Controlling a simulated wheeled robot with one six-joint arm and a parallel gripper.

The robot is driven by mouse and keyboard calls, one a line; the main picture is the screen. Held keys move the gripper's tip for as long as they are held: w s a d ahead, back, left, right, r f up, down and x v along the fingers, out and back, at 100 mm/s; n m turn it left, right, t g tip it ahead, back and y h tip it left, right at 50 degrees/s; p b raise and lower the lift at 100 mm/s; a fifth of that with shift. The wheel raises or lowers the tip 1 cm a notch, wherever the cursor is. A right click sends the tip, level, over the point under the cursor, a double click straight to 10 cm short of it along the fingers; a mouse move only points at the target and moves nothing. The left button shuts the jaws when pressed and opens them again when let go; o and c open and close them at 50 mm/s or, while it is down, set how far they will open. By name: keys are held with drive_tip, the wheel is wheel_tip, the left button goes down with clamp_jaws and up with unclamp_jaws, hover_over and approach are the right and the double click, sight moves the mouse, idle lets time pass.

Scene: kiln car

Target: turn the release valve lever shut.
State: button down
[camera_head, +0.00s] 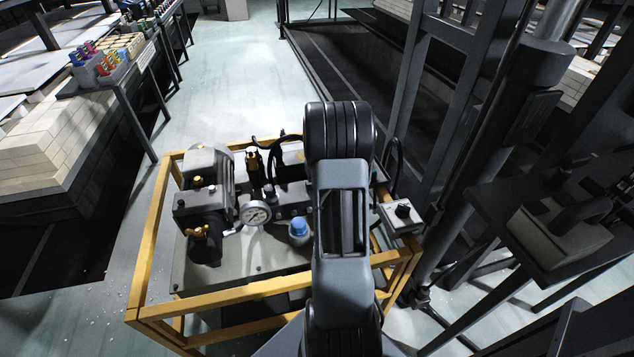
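A hydraulic unit stands inside a yellow frame (152,240) in front of me. It has a grey motor (207,162), a round white gauge (254,214), a blue cap (298,226) and a small yellow handle (200,231) on a dark block at its left. A black upright part with a yellow band (254,163) stands behind the gauge. I cannot tell which of these is the release valve lever. My arm reaches over the right half of the unit and hides part of it. My gripper does not show.
A small box with a black knob (403,210) sits at the unit's right corner. A dark column (480,170) and a side plate with a grey block (560,235) stand at the right. Stacked pale bricks (45,150) lie at the left. The floor (228,75) beyond is clear.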

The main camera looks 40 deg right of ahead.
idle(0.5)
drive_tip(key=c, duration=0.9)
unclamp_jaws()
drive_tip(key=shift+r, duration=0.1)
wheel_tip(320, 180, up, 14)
drive_tip(key=p, duration=0.3)
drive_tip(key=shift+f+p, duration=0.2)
drive_tip(key=shift+p, duration=0.1)
